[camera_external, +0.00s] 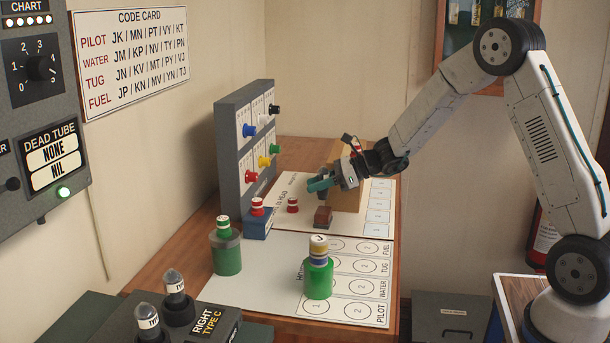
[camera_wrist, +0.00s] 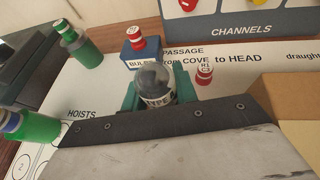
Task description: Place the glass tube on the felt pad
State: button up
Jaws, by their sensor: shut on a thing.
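My gripper (camera_external: 320,183) is above the far part of the desk, with its teal fingers pointing left. The tube is hard to make out in the external view. A dark green flat surface (camera_external: 58,322) lies at the lower left of the external view, far from my gripper. I cannot tell whether it is the felt pad. No other pad is clearly visible.
Two more glass tubes (camera_external: 174,284) stand in the RIGHT TYPE C holder (camera_external: 212,328).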

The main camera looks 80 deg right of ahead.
aim_at(318, 194)
jog(key=shift+s+f, duration=0.1)
jog(key=shift+f, duration=1.55)
jog(key=shift+f, duration=0.1)
jog(key=o, duration=1)
jog(key=shift+c, duration=0.2)
